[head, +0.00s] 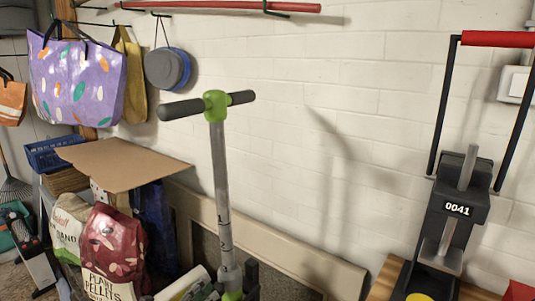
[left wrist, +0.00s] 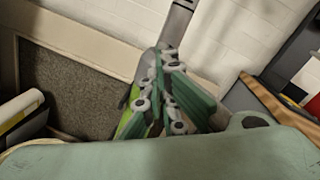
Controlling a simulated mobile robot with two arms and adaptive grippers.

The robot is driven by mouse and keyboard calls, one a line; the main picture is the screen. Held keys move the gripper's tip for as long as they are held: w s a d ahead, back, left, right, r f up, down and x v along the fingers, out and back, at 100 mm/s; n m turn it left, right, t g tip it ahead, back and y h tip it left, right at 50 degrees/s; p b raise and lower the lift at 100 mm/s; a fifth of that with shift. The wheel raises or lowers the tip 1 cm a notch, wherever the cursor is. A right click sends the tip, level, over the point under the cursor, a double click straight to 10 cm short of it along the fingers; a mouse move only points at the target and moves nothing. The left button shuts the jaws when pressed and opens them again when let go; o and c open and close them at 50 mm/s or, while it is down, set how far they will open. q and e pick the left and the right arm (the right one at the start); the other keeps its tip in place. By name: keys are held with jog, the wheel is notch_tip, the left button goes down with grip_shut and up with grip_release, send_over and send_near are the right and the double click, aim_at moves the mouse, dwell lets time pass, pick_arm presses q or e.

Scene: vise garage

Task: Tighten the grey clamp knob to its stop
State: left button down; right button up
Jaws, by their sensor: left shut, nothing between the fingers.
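A scooter stands upright, with a grey stem (head: 221,180), a lime-green head (head: 215,105) and black grips. Near the bottom edge of the head view, a wider grey collar (head: 230,275) sits low on the stem above a lime-green part. In the left wrist view, my left gripper (left wrist: 170,105) is shut and empty, its green fingers together. It is in front of the stem (left wrist: 180,20) and partly covers a lime-green part (left wrist: 133,122). I cannot pick out the grey clamp knob for sure. My right gripper does not show.
A pale framed panel (head: 285,250) leans on the white wall behind. A black device marked 0041 (head: 458,209) stands on a wooden top at the right.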

pick_arm(q)
jog(key=v, duration=0.5)
jog(key=shift+s+a+r, duration=0.15)
jog(key=shift+s+r, duration=0.15)
jog(key=shift+r, duration=0.1)
dwell(0.3)
jog(key=a+f+n+p, duration=0.3)
jog(key=f+n+p, duration=0.15)
jog(key=n, duration=0.75)
jog(key=x, duration=0.7)
jog(key=shift+w+r+b, duration=0.2)
jog(key=shift+r+b, duration=0.2)
jog(key=shift+b, duration=0.05)
